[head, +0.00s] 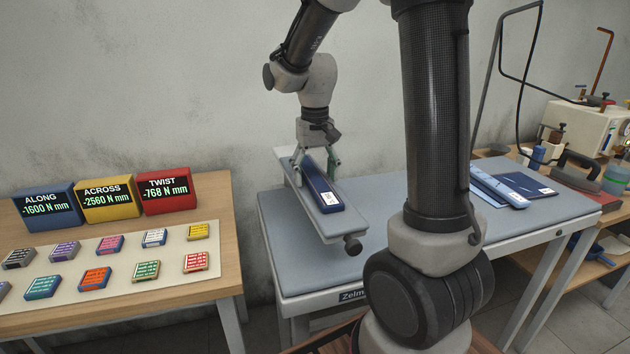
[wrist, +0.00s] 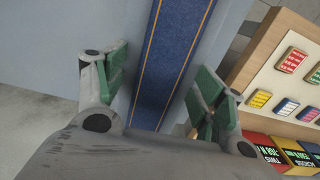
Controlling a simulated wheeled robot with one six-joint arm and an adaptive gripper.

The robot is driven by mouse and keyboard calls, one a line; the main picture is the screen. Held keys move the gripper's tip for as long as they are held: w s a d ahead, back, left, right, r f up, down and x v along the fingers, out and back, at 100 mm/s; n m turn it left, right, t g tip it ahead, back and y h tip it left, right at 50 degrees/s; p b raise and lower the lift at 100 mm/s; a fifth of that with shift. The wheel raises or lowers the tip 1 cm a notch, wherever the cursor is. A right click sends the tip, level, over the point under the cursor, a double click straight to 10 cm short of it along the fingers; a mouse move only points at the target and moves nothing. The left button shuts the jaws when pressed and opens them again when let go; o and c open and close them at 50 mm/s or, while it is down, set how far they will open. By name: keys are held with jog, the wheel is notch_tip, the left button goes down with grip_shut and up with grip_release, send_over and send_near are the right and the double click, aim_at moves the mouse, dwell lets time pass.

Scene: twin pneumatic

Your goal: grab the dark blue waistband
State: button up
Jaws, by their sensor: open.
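The dark blue waistband (head: 321,192) lies lengthwise on a narrow grey-blue sleeve board (head: 347,220) raised over the pressing table. A white label sits at its near end. My gripper (head: 315,170) is over the waistband's far part, pointing down, with its green-padded fingers apart on either side of it. In the wrist view the waistband (wrist: 170,60) shows orange stitching along both edges and runs between the open fingers of my gripper (wrist: 162,88). Whether the fingers touch it or the board cannot be told.
Other blue pieces (head: 497,186) lie on the table's right part. A wooden table at left holds blue, yellow and red readout boxes (head: 167,192) and several small labelled blocks (head: 95,277). A pale machine (head: 585,130) stands at far right. The pressing table's left surface (head: 285,255) is clear.

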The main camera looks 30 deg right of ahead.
jog(key=c, duration=1.1)
jog(key=shift+r, duration=0.1)
jog(key=shift+c, duration=0.2)
